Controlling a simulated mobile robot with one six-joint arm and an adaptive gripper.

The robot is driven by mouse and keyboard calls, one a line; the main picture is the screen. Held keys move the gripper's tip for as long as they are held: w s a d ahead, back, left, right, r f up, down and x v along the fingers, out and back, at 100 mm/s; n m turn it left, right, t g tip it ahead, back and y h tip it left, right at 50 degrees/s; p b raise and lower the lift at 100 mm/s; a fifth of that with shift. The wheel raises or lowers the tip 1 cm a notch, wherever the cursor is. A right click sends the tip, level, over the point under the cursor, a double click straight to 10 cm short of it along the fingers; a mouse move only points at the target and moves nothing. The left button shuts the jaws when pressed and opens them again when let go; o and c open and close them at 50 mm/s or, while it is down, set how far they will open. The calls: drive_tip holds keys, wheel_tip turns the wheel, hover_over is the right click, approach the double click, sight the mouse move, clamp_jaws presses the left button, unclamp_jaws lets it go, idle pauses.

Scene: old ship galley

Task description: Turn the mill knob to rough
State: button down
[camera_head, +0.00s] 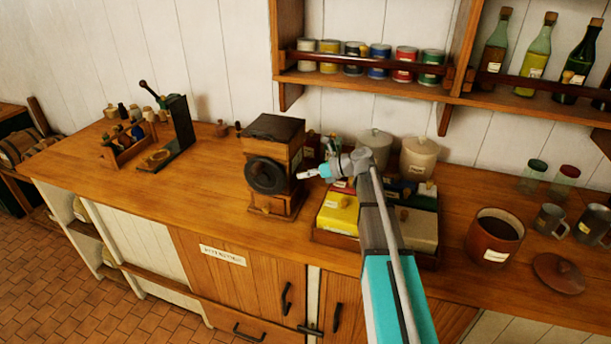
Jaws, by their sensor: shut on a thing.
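The mill (273,139) is a wooden box with a dark top and a drawer at its foot. It stands upright on the wooden counter. A round black wheel (265,176) is on its front face. My gripper (301,175) reaches in from the right, its pale tip at the mill's right side beside the wheel. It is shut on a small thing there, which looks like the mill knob. The jaws hide the knob, so its setting and any marks cannot be read.
A crate (338,241) with yellow and grey packets stands just right of the mill, under my arm. Pale lidded jars (418,158) stand behind. A brown pot (494,236) is farther right. A shelf (372,88) with tins hangs above.

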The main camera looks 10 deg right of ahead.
idle(0.4)
drive_tip(key=shift+c, duration=1.3)
unclamp_jaws()
